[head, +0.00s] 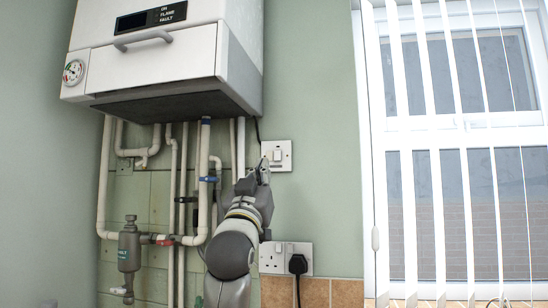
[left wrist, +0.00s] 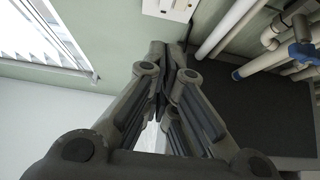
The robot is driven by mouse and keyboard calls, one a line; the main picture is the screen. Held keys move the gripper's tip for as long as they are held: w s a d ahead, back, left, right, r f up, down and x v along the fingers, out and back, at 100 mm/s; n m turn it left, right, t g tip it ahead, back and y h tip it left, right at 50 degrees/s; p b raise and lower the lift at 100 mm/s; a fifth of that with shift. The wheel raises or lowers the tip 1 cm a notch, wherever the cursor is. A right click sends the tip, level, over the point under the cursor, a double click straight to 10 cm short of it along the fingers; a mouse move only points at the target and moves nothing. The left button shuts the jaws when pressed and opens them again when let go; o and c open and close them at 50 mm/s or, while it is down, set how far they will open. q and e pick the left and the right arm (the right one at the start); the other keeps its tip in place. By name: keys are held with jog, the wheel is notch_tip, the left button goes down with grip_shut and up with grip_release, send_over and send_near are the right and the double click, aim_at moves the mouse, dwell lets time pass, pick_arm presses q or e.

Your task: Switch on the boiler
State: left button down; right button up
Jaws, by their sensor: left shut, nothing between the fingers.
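The white boiler (head: 150,68) hangs on the wall at the upper left of the head view. Its dark panel (head: 151,17) carries the words ON, FLAME and FAULT; I cannot make out a lit lamp. A white wall switch plate (head: 284,160) with a rocker sits below and right of the boiler. My left gripper (head: 264,168) is shut and empty, with its tips at the plate's lower left; I cannot tell if they touch it. In the left wrist view the closed fingers (left wrist: 167,75) point towards the wall, below the plate (left wrist: 172,8). My right gripper is not in view.
Cream pipes (head: 105,180) run down from the boiler, with a blue valve handle (head: 208,179) left of my arm. A double socket (head: 286,257) with a black plug (head: 298,264) is below the switch. A window with blinds (head: 430,190) is at the right.

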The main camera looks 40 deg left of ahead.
aim_at(277, 155)
pick_arm(q)
jog(key=p+x, duration=0.1)
jog(key=x, duration=0.2)
jog(key=f+p+x, duration=0.1)
jog(key=p+x, duration=0.1)
jog(key=x, duration=0.2)
jog(key=w+p+x, duration=0.1)
jog(key=p+x, duration=0.1)
jog(key=x, duration=0.2)
jog(key=shift+w+a+f, duration=0.1)
jog(key=shift+a+f, duration=0.25)
jog(key=shift+w+a+f, duration=0.15)
jog(key=shift+w, duration=0.1)
jog(key=shift+w+a+f+p, duration=0.2)
jog(key=shift+w+f+p, duration=0.1)
jog(key=shift+w, duration=0.15)
jog(key=shift+w+f, duration=0.1)
jog(key=shift+f, duration=0.05)
